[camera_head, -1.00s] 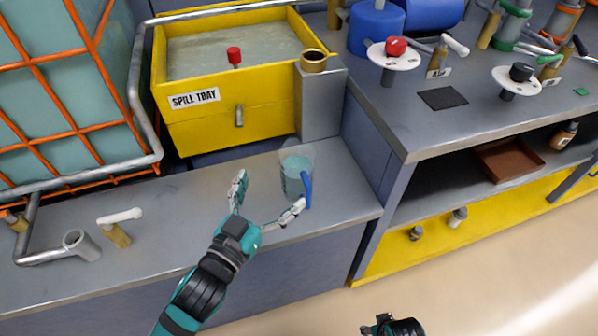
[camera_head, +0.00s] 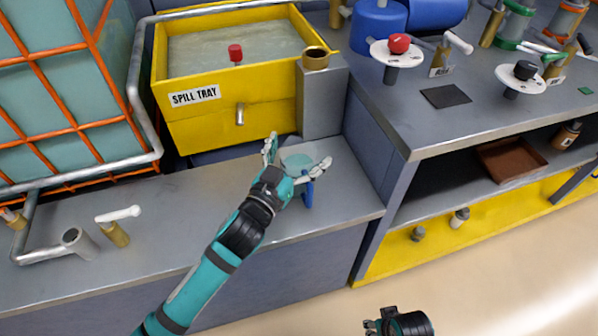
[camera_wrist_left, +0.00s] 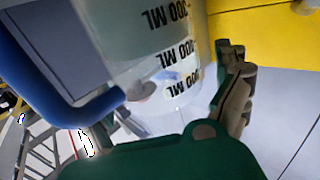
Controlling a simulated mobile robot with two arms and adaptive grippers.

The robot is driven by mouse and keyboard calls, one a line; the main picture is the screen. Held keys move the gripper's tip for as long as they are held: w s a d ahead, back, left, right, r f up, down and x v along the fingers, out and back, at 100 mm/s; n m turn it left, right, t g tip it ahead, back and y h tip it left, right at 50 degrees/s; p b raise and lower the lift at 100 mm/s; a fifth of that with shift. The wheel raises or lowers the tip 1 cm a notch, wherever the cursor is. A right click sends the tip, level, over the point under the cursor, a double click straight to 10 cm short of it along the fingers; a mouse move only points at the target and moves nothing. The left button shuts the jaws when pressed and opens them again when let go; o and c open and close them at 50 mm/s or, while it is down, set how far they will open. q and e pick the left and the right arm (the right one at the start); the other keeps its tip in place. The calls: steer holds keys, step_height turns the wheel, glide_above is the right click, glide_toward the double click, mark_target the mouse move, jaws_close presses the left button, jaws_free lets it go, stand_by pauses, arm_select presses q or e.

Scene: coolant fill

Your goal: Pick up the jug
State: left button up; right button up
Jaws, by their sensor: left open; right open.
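The jug (camera_head: 298,160) is a clear container with a blue handle and teal liquid. It stands on the grey bench below the grey block. My left gripper (camera_head: 298,158) is open with its fingers on either side of the jug, and it hides part of the body. In the left wrist view the jug (camera_wrist_left: 150,60) fills the middle, with black ML markings, and its blue handle (camera_wrist_left: 50,75) is at the left. One finger (camera_wrist_left: 235,95) of my left gripper is beside the jug's right side. My right gripper (camera_head: 372,326) is open at the bottom edge, far from the jug.
The yellow spill tray (camera_head: 235,85) stands behind the jug. A grey block with a brass ring (camera_head: 316,58) is just behind it. A valve pipe (camera_head: 117,228) sits on the bench at left. The higher bench (camera_head: 440,120) rises at right.

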arm_select(q)
steer(key=c, duration=1.7)
steer(key=shift+r, duration=0.1)
steer(key=shift+c, duration=0.2)
